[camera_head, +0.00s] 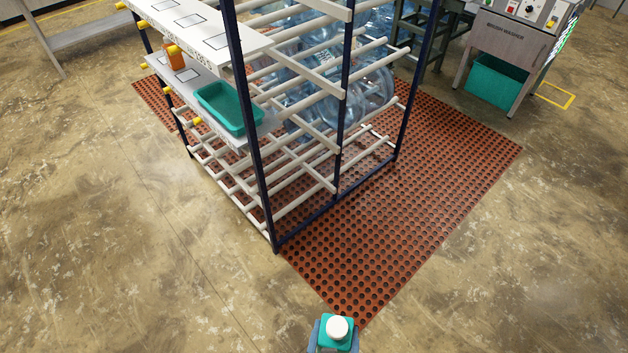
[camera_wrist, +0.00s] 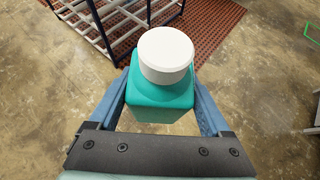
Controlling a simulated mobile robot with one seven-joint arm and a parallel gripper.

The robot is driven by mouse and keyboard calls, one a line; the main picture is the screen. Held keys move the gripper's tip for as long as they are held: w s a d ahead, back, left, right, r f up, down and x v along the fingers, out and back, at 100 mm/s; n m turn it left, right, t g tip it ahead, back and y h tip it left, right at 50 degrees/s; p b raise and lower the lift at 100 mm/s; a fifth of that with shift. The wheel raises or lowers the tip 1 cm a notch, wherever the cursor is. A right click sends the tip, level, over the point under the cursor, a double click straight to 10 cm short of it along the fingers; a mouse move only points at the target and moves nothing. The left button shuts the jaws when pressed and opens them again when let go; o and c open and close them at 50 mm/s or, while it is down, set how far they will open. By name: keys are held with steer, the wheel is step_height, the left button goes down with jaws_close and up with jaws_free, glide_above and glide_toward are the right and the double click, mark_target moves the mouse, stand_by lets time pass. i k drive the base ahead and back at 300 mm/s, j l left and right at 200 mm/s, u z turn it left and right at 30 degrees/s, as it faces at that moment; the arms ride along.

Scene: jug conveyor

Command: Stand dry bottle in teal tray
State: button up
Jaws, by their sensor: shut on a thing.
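A teal bottle with a white cap (camera_head: 338,328) is at the bottom of the head view, upright above the floor. It also fills the middle of the wrist view (camera_wrist: 160,98). My gripper (camera_wrist: 165,105) is shut on the bottle, one blue finger on each side of its body. In the head view my gripper (camera_head: 333,340) shows only partly. The teal tray (camera_head: 228,108) lies on a grey shelf at the left of the rack, well away from the bottle. The part of the tray's inside that shows looks empty.
The rack (camera_head: 263,170) has dark blue posts, pale rails and large clear blue jugs (camera_head: 350,90). An orange container (camera_head: 175,56) stands left of the tray, under an upper shelf (camera_head: 205,32). A red perforated mat (camera_head: 420,190) lies below. A brush washer (camera_head: 510,45) with a teal bin (camera_head: 494,82) stands right. Floor around me is clear.

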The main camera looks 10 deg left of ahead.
mark_target(241, 122)
steer(key=i+l+z, duration=0.2)
steer(key=i+z, duration=0.25)
steer(key=i, duration=0.2)
steer(key=i+z, duration=0.45)
steer(key=i, duration=0.25)
steer(key=i+u, duration=0.2)
steer(key=i, duration=0.2)
steer(key=i+l+u, duration=0.2)
steer(key=i, duration=0.2)
steer(key=i+l+u, duration=0.2)
steer(key=i, duration=0.2)
steer(key=i+u, duration=0.15)
steer(key=u, duration=0.35)
steer(key=i+u, duration=0.2)
steer(key=u, duration=0.3)
steer(key=i+u, duration=0.15)
steer(key=u, duration=0.3)
